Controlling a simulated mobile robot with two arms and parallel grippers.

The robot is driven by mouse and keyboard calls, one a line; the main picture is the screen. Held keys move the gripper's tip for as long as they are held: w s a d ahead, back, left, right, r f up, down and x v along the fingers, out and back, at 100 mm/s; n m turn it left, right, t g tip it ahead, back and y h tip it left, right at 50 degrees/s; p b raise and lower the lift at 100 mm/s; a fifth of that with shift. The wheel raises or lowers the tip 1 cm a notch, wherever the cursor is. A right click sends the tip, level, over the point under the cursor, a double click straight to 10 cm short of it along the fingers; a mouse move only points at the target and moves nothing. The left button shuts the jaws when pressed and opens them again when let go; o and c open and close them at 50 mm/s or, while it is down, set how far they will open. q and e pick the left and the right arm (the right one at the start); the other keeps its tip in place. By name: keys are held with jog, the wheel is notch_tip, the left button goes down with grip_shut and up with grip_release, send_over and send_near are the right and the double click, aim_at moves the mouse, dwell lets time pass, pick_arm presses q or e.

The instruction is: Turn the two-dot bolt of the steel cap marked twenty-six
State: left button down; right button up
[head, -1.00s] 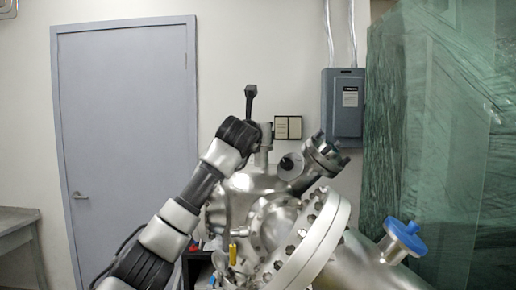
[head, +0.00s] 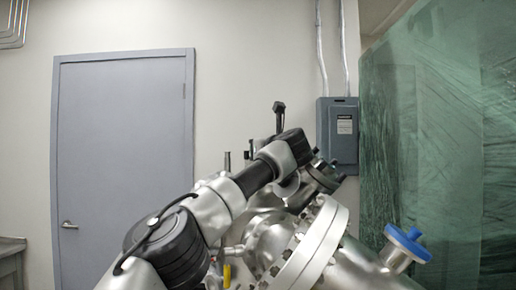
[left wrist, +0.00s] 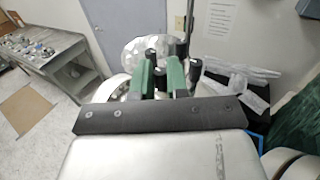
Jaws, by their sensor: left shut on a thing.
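The steel cap (head: 322,178) stands behind and right of my left wrist in the head view, with dark bolt heads at its rim. In the left wrist view a round steel face (left wrist: 143,48) with dark bolts around it lies beyond my fingers. My left gripper (left wrist: 161,72) has green fingers, close together and shut on a dark bolt (left wrist: 161,80) between them. In the head view the wrist hides the fingers. The marking twenty-six and the dots on the bolt cannot be read. My right gripper is in neither view.
A large bolted steel flange (head: 313,245) and a port with a blue cover (head: 407,243) stand close on the right. Green sheeting (head: 430,140) hangs at right. A grey bench (left wrist: 45,55) stands left in the wrist view.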

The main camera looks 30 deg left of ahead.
pick_arm(q)
jog(key=shift+w+n+g+y+p, duration=0.2)
jog(key=shift+n+g+y+p, duration=0.6)
jog(key=shift+n+g+p, duration=0.9)
jog(key=shift+m+g, duration=0.3)
jog(key=shift+g, duration=0.2)
jog(key=c, duration=1.1)
grip_release()
jog(key=shift+d, duration=0.1)
jog(key=shift+r+p, duration=0.1)
jog(key=shift+p, duration=0.2)
jog(key=d+r+p, duration=1)
jog(key=d+r, duration=0.1)
jog(key=shift+d, duration=0.35)
